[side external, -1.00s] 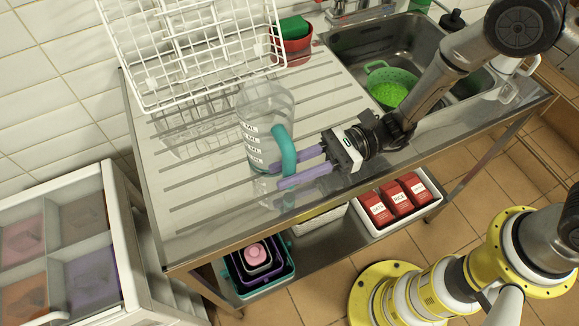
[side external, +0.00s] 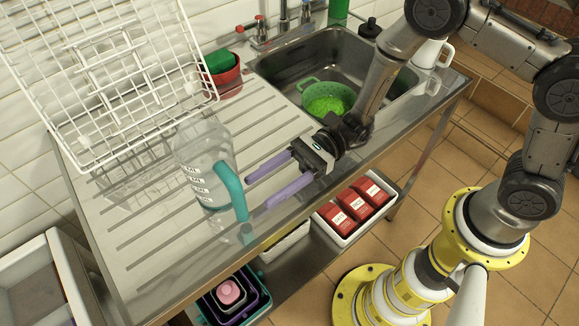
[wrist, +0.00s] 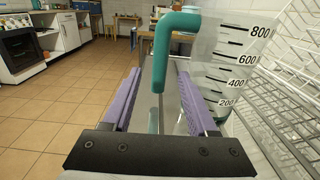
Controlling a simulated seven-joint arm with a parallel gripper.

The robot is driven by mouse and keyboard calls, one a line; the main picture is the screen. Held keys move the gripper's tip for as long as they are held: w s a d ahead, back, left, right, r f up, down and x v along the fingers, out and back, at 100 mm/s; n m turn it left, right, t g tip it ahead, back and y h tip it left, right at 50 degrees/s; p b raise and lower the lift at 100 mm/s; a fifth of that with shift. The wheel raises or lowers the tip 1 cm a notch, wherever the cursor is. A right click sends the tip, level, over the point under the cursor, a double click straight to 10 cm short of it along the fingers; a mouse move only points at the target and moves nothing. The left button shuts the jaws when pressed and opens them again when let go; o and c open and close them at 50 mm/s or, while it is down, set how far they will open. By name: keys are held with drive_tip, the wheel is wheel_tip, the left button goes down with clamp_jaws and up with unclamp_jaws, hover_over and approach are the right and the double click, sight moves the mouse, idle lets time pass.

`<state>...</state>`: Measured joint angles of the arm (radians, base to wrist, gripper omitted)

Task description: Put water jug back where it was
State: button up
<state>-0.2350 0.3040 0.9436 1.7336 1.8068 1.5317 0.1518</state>
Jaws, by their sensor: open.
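The water jug (side external: 200,170) is clear, with black measuring marks and a teal handle (side external: 232,190). It stands upright on the ribbed steel drainboard (side external: 140,255), near the front edge, its handle toward my gripper. My gripper (side external: 259,193) has two purple fingers, spread open and empty, just right of the handle and apart from it. In the wrist view the handle (wrist: 160,55) shows ahead between the open fingers (wrist: 158,95), and the jug body (wrist: 225,65) is to the right. The jug's far side is hidden.
A white wire rack (side external: 120,75) stands behind the jug. A red bowl (side external: 228,80) with a green item is at the back. The sink (side external: 290,75) holds a green colander (side external: 328,97). Red boxes (side external: 355,202) and nested tubs (side external: 232,295) sit on the lower shelf.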

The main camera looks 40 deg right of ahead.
drive_tip(key=d, duration=0.6)
drive_tip(key=s+d+r+n+g+h, duration=0.4)
drive_tip(key=s+d+r+n+h, duration=0.2)
drive_tip(key=s+r+n+h, duration=0.35)
drive_tip(key=s+d+r+n+t+h, duration=0.2)
drive_tip(key=d+n+t+h, duration=0.2)
drive_tip(key=d, duration=0.4)
drive_tip(key=s+d+r+n+t+h, duration=0.2)
drive_tip(key=d+r+n+t+h, duration=0.1)
drive_tip(key=d, duration=0.6)
drive_tip(key=n+t+h, duration=0.1)
drive_tip(key=t, duration=0.1)
drive_tip(key=shift+s+d+t, duration=0.25)
drive_tip(key=shift+s+t, duration=0.05)
drive_tip(key=shift+s, duration=0.1)
